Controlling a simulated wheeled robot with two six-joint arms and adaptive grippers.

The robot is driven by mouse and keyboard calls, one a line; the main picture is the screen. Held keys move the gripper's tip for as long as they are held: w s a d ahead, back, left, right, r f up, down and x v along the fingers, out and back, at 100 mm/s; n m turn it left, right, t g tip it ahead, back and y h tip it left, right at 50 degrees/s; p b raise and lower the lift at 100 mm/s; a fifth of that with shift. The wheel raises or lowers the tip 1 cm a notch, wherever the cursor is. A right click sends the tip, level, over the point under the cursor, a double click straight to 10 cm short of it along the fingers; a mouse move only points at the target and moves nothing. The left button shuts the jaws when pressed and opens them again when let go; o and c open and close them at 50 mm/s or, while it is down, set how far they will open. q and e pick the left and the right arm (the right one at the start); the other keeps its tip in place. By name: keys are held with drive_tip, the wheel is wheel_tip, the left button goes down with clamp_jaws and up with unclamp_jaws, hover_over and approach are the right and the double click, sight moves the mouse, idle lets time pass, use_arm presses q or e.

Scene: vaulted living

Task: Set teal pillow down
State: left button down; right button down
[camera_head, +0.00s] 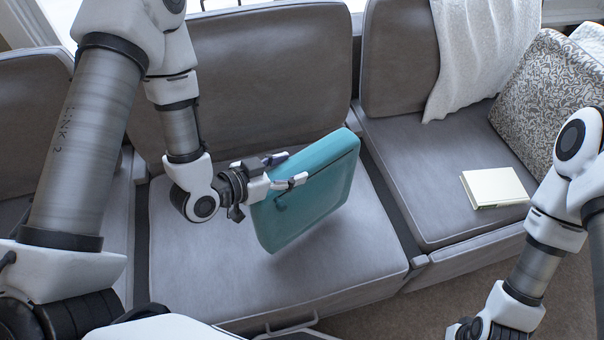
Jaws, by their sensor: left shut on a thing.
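The teal pillow (312,198) is held upright on its edge, slightly tilted, over the middle seat (190,262) of the grey sofa. My left gripper (290,172) is shut on the teal pillow, with its fingers at the upper left part of it. A shadow lies on the seat around the pillow's lower edge; I cannot tell whether that edge touches the seat. My right arm comes in at the lower right, and its gripper (468,332) is mostly cut off by the bottom edge of the picture.
The right seat (420,185) holds a cream book (494,187). A patterned pillow (545,100) leans at the far right, and a white throw (480,50) hangs over the right backrest. The middle seat around the teal pillow is clear. Carpet (400,318) shows in front.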

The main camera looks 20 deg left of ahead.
sight(268, 173)
use_arm(q)
drive_tip(key=w, duration=0.1)
drive_tip(key=w+d+p, duration=0.1)
drive_tip(key=w, duration=0.3)
drive_tip(key=shift+w+d+f, duration=0.1)
drive_tip(key=shift+w+d, duration=0.05)
drive_tip(key=shift+d, duration=0.15)
wheel_tip(268, 173, down, 4)
drive_tip(key=shift+w+r, duration=0.15)
drive_tip(key=shift+c, duration=1.7)
unclamp_jaws()
use_arm(e)
drive_tip(key=shift+r, duration=0.15)
use_arm(q)
drive_tip(key=v, duration=0.9)
drive_tip(key=shift+a+r+p, duration=0.1)
drive_tip(key=shift+a+p, duration=0.05)
drive_tip(key=shift+p, duration=0.2)
drive_tip(key=shift+p+v, duration=0.75)
drive_tip(key=shift+v, duration=0.15)
drive_tip(key=shift+s+a+r+p, duration=0.15)
drive_tip(key=shift+s+r+p, duration=0.15)
drive_tip(key=shift+s, duration=0.2)
drive_tip(key=shift+f, duration=0.15)
use_arm(e)
wheel_tip(268, 173, up, 2)
drive_tip(key=shift+r, duration=0.2)
